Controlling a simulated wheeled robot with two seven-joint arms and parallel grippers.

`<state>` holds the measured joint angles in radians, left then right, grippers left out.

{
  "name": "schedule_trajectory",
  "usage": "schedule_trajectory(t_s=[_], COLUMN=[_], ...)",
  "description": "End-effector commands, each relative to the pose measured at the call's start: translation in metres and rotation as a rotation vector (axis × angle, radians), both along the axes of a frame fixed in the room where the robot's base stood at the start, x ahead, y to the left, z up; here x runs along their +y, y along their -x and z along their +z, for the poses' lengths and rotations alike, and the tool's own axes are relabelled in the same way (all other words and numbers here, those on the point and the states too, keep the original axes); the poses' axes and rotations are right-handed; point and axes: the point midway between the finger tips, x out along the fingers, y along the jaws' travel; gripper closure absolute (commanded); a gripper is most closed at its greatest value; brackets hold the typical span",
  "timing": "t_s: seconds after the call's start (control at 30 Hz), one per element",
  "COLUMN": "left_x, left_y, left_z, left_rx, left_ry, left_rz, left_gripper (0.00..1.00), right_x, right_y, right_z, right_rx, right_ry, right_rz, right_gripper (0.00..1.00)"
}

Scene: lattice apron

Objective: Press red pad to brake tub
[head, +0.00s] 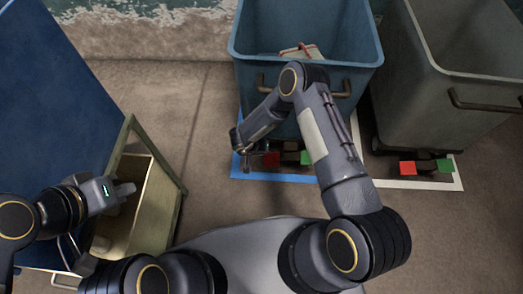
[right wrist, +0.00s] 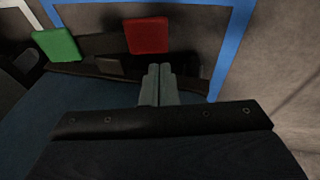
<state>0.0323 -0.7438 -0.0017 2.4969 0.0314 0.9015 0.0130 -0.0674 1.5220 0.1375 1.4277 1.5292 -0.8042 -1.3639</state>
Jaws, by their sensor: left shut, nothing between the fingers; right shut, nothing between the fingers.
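The blue tub (head: 300,32) stands at the top centre of the head view. At its base are a red pad (head: 271,159) and a green pad (head: 306,158). My right gripper (right wrist: 158,72) is shut and empty. In the right wrist view its fingertips point toward the red pad (right wrist: 147,35) and appear just short of it; I cannot tell whether they touch. The green pad (right wrist: 55,45) is to the left there. In the head view my right arm covers part of the tub's front. My left gripper (head: 124,189) is shut and empty at the left.
A grey tub (head: 420,90) with its own red pad (head: 408,168) and green pad (head: 445,166) stands at the right. Blue floor tape (head: 275,178) borders the blue tub. A blue panel (head: 55,110) and an open wooden box (head: 160,195) are at the left. Floor between is clear.

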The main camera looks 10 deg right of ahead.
Motion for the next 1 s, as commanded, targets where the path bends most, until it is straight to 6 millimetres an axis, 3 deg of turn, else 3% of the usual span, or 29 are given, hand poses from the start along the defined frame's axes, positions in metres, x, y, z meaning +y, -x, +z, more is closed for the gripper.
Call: schedule_trajectory(t_s=[0.03,0.1,0.3,1.0], left_x=[0.000,0.000,0.000,0.000], left_y=[0.000,0.000,0.000,0.000], left_z=[0.008,0.012,0.017,0.017], left_rx=[0.000,0.001,0.000,0.000], left_ry=[0.000,0.000,0.000,0.000], left_rz=[0.000,0.000,0.000,0.000], left_gripper=[1.00,1.00,1.00,1.00], right_x=[0.007,0.012,0.021,0.023], right_y=[0.001,0.004,0.007,0.008], right_z=[0.014,0.024,0.040,0.041], right_rx=[-0.001,-0.002,-0.001,0.000], right_ry=[-0.002,-0.001,0.000,-0.001], right_rz=[0.004,0.003,0.001,0.001], right_gripper=[1.00,1.00,1.00,1.00])
